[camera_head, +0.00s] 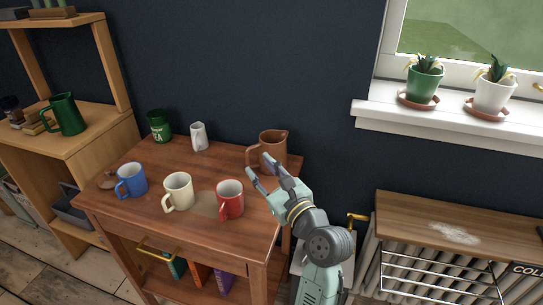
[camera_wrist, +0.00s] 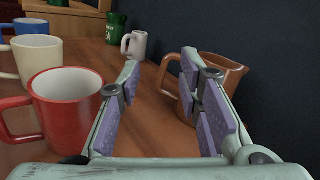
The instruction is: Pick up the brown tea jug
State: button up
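The brown tea jug (camera_head: 273,147) stands upright at the back right of the wooden table, with its handle on the left. My gripper (camera_head: 258,168) is open at the table's right side, just in front of the jug. In the wrist view the jug (camera_wrist: 224,75) shows at the right, partly hidden behind the right finger. Its handle (camera_wrist: 167,72) lies between the two fingers of my gripper (camera_wrist: 160,85), farther ahead. I cannot tell whether the right finger touches the jug. Nothing is held.
A red mug (camera_head: 230,201) stands close to the gripper's left side. A cream mug (camera_head: 178,192), a blue mug (camera_head: 132,181), a green tea tin (camera_head: 159,126) and a small white jug (camera_head: 199,136) share the table (camera_head: 150,223). A dark wall rises behind.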

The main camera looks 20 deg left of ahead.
aim_at(248, 159)
jog(key=shift+d+f+m, duration=0.8)
jog(key=shift+d+f, duration=0.05)
jog(key=shift+f, duration=0.2)
jog(key=shift+d+f+m+g+h, duration=0.15)
jog(key=shift+f+m+g+h, duration=0.15)
jog(key=shift+f+m, duration=0.1)
jog(key=x, duration=0.7)
jog(key=p+x, duration=0.1)
jog(key=x, duration=0.2)
jog(key=shift+w+f, duration=0.15)
jog(key=shift+f, duration=0.15)
jog(key=shift+c, duration=0.4)
grip_shut()
jog(key=shift+r, duration=0.1)
